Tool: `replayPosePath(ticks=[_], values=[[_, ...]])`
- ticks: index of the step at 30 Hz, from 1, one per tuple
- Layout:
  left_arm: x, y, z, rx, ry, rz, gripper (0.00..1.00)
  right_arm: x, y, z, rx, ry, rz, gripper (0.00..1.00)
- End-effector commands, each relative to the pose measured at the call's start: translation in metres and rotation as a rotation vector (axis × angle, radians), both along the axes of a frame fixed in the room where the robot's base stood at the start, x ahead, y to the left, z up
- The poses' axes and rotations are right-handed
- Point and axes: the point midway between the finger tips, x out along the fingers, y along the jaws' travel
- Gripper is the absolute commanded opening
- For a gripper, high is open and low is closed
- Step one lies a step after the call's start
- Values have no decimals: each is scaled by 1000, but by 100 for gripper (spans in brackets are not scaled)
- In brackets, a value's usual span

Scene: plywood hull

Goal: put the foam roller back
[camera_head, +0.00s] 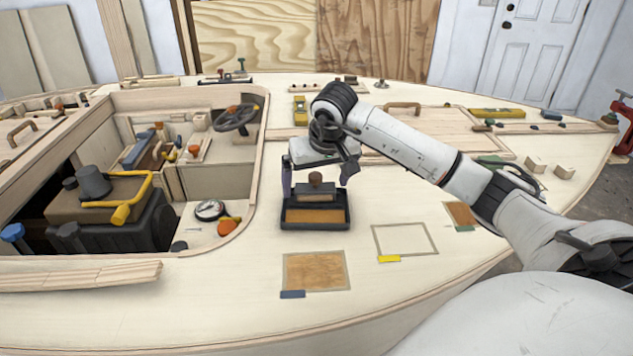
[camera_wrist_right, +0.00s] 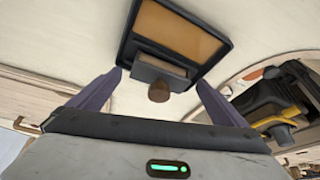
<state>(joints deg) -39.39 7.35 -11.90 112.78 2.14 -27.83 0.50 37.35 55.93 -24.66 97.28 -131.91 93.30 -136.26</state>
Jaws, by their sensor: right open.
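A grey block with a round brown knob, which I take to be the foam roller (camera_head: 316,190), is at the black tray (camera_head: 316,225) on the deck. The tray has an amber floor. In the right wrist view the foam roller (camera_wrist_right: 155,72) lies at the near edge of the tray (camera_wrist_right: 222,50). My right gripper (camera_head: 318,177) is over the tray's far side, its jaws open. In the right wrist view its fingertips (camera_wrist_right: 160,88) stand either side of the knob, apart from it. My left gripper is not in view.
A brown patch with blue tape (camera_head: 315,271), a bare outlined square with yellow tape (camera_head: 405,239) and a brown patch with green tape (camera_head: 460,214) are on the deck.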

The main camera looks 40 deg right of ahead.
Motion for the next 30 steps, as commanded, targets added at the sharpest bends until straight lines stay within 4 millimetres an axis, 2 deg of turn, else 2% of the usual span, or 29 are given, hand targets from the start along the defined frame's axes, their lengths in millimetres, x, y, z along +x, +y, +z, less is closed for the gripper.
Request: replayPosePath(ticks=[5,12,18,22,30], values=[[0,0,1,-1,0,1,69,-7,3,25,-4,-6,1,97],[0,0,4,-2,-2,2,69,-25,12,73,-3,-5,0,97],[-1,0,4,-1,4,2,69,-37,18,101,-2,-4,0,97],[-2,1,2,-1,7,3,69,-40,20,109,0,-1,0,97],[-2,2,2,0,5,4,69,-41,20,110,0,0,0,97]])
